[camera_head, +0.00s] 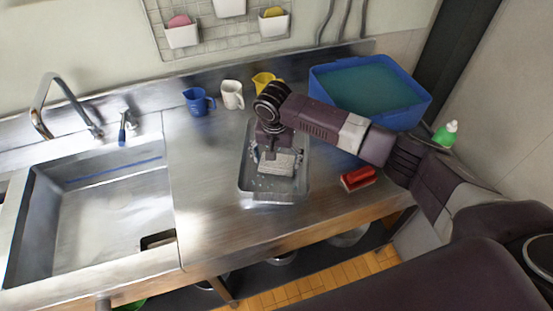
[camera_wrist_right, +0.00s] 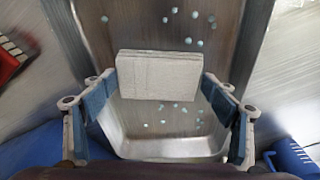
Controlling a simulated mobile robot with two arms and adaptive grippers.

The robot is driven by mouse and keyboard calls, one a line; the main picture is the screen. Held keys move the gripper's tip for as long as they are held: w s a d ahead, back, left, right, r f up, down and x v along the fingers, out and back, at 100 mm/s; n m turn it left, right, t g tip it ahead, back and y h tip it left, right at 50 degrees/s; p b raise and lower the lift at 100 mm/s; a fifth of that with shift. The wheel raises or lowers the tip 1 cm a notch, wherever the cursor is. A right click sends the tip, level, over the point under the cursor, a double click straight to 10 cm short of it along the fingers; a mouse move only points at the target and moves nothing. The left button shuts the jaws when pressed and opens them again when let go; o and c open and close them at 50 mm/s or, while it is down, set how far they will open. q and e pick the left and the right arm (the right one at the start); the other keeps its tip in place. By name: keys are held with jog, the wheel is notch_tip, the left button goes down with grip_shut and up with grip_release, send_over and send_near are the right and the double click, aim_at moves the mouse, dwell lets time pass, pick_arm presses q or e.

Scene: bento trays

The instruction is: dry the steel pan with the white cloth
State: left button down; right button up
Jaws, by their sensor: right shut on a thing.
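The steel pan (camera_head: 272,197) lies on the steel counter right of the sink. Several pale blue water drops show on its floor. The white cloth (camera_head: 280,163), a folded block, is inside the pan. My right gripper (camera_head: 273,155) reaches down over the pan and is shut on the cloth. In the right wrist view the cloth (camera_wrist_right: 158,75) sits between the two fingers of the gripper (camera_wrist_right: 159,85), with drops on both sides of it. Whether the cloth touches the pan floor is hard to tell. My left gripper is not in view.
A blue tub (camera_head: 420,105) of water stands at the back right. A red brush (camera_head: 358,178) lies right of the pan. Blue (camera_head: 197,102), white (camera_head: 232,94) and yellow (camera_head: 263,80) cups stand behind it. The sink (camera_head: 105,210) is at left, with clear counter between.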

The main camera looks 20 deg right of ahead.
aim_at(278, 150)
jog(key=shift+w+d+r, duration=0.1)
jog(key=shift+w+d, duration=0.15)
jog(key=shift+w, duration=0.5)
jog(key=shift+w+d, duration=0.25)
jog(key=shift+w, duration=0.45)
jog(key=shift+w+d+f+b, duration=0.1)
jog(key=shift+w+d+b, duration=0.15)
jog(key=shift+w+b, duration=0.35)
jog(key=shift+w+d+f+b, duration=0.1)
jog(key=shift+w+d+b, duration=0.15)
jog(key=shift+w, duration=0.5)
jog(key=shift+w+r, duration=0.1)
jog(key=shift+w, duration=0.05)
jog(key=shift+d+r+p, duration=0.1)
jog(key=shift+r+p, duration=0.05)
jog(key=shift+p, duration=0.5)
jog(key=shift+s+a+p, duration=0.2)
jog(key=shift+s+p, duration=0.4)
jog(key=shift+p, duration=0.45)
jog(key=shift+s+a+p, duration=0.3)
jog(key=shift+s+p, duration=0.4)
jog(key=shift+p, duration=0.4)
jog(key=shift+s+a+p, duration=0.1)
jog(key=shift+s+p, duration=0.25)
